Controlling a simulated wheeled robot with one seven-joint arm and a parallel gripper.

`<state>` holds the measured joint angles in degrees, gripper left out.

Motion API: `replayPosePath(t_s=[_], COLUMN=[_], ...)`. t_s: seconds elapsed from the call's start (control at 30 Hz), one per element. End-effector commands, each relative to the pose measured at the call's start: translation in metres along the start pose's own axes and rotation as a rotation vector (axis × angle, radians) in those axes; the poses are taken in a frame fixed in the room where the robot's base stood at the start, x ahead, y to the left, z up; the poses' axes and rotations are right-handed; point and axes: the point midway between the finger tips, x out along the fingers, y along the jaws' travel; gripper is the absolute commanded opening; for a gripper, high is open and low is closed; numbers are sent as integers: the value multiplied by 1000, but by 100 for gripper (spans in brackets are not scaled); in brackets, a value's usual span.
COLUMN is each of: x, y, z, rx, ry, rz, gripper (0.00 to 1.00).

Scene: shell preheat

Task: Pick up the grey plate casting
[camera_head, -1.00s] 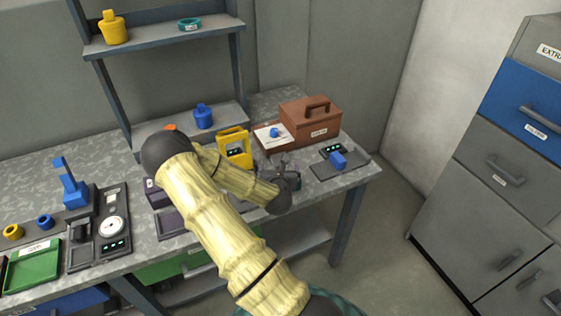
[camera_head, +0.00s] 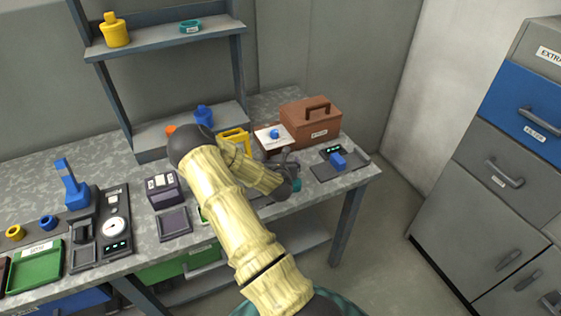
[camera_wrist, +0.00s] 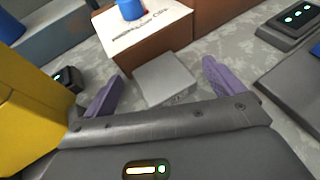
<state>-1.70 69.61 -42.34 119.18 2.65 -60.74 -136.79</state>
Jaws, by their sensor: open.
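The grey plate casting (camera_wrist: 166,79) shows in the wrist view as a flat square block on the mottled bench, in front of a brown box with a white top. My gripper (camera_wrist: 160,90) is open, its two purple fingers apart on either side of the plate's near part. I see no contact between fingers and plate. In the head view my gripper (camera_head: 284,163) is low over the bench in front of the brown box, and my arm hides the plate there.
The brown box (camera_wrist: 150,46) with a blue piece (camera_wrist: 130,9) on top stands just behind the plate. A yellow object (camera_wrist: 30,115) is close on my left. A dark tray (camera_head: 350,167) with a blue block is on the right. A brown toolbox (camera_head: 311,122) stands behind.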

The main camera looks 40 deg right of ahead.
Motion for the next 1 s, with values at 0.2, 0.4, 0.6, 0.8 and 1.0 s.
replayPosePath(t_s=[0.2, 0.4, 0.6, 0.8, 1.0], x=[1, 1, 1, 0, 1], y=[-2, -2, -2, -5, -2], z=[0, 0, 0, 0, 1], rx=[1, 1, 1, 2, 1], ry=[0, 0, 0, 1, -1], rz=[-4, -4, -3, -11, -5], gripper=[94, 94, 78, 39, 26])
